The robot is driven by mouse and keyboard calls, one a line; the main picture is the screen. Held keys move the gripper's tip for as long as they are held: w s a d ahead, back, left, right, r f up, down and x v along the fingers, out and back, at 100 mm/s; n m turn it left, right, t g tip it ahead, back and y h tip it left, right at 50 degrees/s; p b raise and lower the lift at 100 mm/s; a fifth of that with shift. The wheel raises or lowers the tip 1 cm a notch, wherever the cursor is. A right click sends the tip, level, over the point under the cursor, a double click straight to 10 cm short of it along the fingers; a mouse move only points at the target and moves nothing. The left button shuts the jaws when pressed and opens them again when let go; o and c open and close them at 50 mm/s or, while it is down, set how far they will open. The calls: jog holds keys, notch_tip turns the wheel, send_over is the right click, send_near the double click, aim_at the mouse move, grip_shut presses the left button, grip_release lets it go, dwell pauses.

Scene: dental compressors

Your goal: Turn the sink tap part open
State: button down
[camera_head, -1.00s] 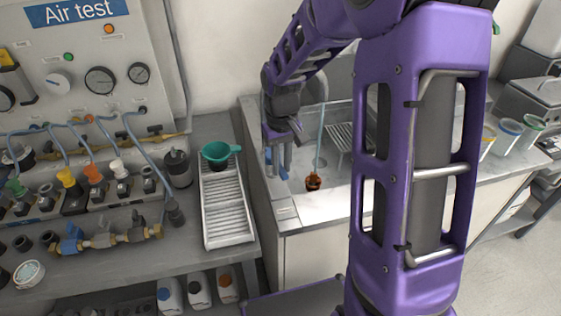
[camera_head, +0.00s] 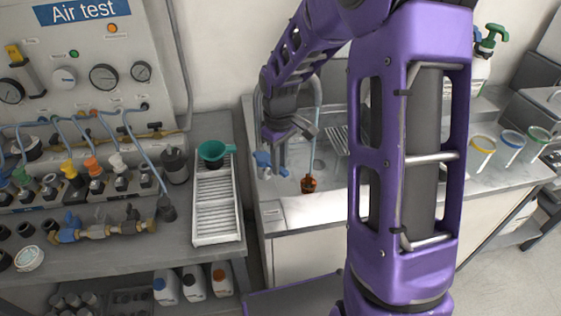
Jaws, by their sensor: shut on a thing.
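The sink tap's blue handle (camera_head: 264,159) shows at the left end of the sink counter, below my gripper. A second blue bit of it shows just to the right, by the fingertips. My gripper (camera_head: 274,158) points down over it and is shut on the handle. The fingers and wrist cover much of the tap, so its body and the exact handle angle are hard to make out. The sink basin (camera_head: 336,147) lies behind and to the right, partly hidden by my purple arm.
A white ribbed tray (camera_head: 217,213) with a green cup (camera_head: 213,152) lies on the left bench. Several rimmed cups stand on the right counter.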

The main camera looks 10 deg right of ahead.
aim_at(281, 167)
jog(key=shift+w+d+n, duration=0.2)
jog(key=shift+n, duration=0.3)
jog(key=c, duration=0.8)
grip_release()
jog(key=shift+o, duration=0.2)
notch_tip(281, 167, up, 18)
jog(key=shift+f, duration=0.25)
jog(key=shift+s, duration=0.1)
